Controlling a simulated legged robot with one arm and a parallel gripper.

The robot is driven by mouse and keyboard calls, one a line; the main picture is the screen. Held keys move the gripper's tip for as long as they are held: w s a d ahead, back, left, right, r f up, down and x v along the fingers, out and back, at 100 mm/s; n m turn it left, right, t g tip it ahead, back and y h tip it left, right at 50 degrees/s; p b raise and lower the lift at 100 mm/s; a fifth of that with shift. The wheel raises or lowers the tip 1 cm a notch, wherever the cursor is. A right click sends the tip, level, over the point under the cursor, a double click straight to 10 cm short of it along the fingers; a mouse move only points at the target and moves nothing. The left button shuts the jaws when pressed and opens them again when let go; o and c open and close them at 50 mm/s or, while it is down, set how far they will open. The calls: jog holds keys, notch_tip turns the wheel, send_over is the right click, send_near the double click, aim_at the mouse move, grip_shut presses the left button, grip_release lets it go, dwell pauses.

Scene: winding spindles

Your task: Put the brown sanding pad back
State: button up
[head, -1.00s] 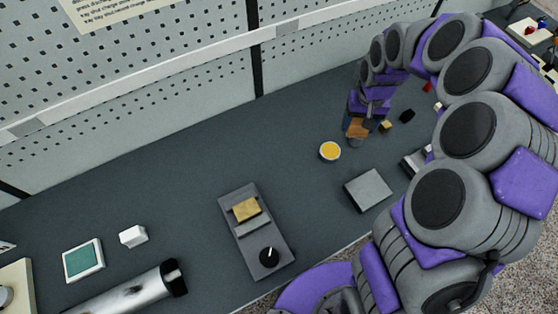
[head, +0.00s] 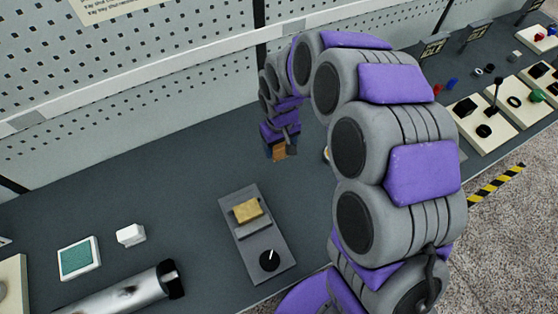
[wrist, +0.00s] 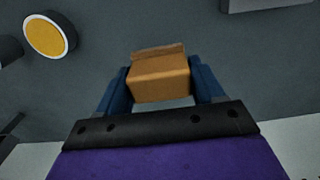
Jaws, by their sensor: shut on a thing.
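The brown sanding pad (wrist: 160,78) is a small orange-brown block held between my gripper's two blue fingers in the wrist view. It also shows in the head view (head: 279,153), partly hidden by the fingers. My gripper (head: 281,150) is shut on it above the dark bench, toward the back near the pegboard wall. A grey base plate (head: 276,236) with a tan block (head: 247,210) and a black dial (head: 269,260) lies in front of my gripper and slightly left. The pad is apart from it.
A yellow-topped round disc (wrist: 50,36) lies near my gripper. A white cube (head: 130,235), a teal-faced square (head: 79,259) and a metal cylinder (head: 130,294) stand at left. Panels with knobs (head: 490,115) stand at far right. The bench left of my gripper is clear.

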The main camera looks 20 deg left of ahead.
aim_at(282, 154)
jog(key=f, duration=0.4)
jog(key=shift+d+f+b, duration=0.1)
jog(key=shift+d+b, duration=0.15)
jog(key=shift+b, duration=0.1)
jog(key=f, duration=0.2)
jog(key=a+f, duration=0.1)
jog(key=shift+f+b, duration=0.35)
jog(key=shift+b, duration=0.05)
jog(key=shift+d+r, duration=0.1)
jog(key=shift+d, duration=0.1)
jog(key=shift+w+d, duration=0.1)
jog(key=shift+d, duration=0.1)
jog(key=o, duration=1.1)
jog(key=shift+a, duration=0.2)
